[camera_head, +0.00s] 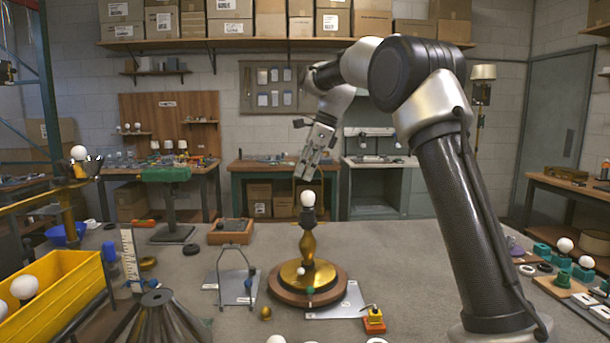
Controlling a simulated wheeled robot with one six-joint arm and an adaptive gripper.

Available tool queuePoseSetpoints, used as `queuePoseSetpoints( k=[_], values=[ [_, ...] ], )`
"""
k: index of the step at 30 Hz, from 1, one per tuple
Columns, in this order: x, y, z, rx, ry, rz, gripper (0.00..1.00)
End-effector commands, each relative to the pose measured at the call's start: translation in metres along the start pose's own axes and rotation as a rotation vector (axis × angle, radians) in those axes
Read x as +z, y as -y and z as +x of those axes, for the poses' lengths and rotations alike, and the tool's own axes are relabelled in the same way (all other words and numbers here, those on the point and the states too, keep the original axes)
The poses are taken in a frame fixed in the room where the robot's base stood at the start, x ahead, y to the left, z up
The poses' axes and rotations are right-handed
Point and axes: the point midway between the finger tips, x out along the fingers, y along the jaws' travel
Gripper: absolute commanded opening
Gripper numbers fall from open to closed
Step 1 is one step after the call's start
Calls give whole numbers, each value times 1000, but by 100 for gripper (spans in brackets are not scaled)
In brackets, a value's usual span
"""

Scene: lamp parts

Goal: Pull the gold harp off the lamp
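The lamp (307,245) stands upright near the middle of the table, with a gold stem on a round gold and wooden base. A white bulb (307,198) sits in its dark socket. The thin gold harp (294,188) appears as a faint wire loop around the bulb, its top close to my gripper. My gripper (306,172) points down above the bulb, at the top of the harp. The view is too small to tell whether its fingers touch the harp or how far apart they are.
A grey wire frame (236,262) stands left of the lamp on a pale plate. A yellow bin (62,295) with bulbs is at the left. A dark ribbed cone (157,312) is at front left. A small orange block (374,322) lies at front right of the lamp.

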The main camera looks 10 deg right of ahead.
Motion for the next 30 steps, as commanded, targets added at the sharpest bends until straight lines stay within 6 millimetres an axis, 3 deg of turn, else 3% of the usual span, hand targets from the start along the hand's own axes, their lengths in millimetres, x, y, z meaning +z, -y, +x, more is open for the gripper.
queuePoseSetpoints(
  k=[13,30],
  values=[
    [13,0,-31,-1,0,0,0],
    [18,0,-43,0,0,1,0]
  ],
)
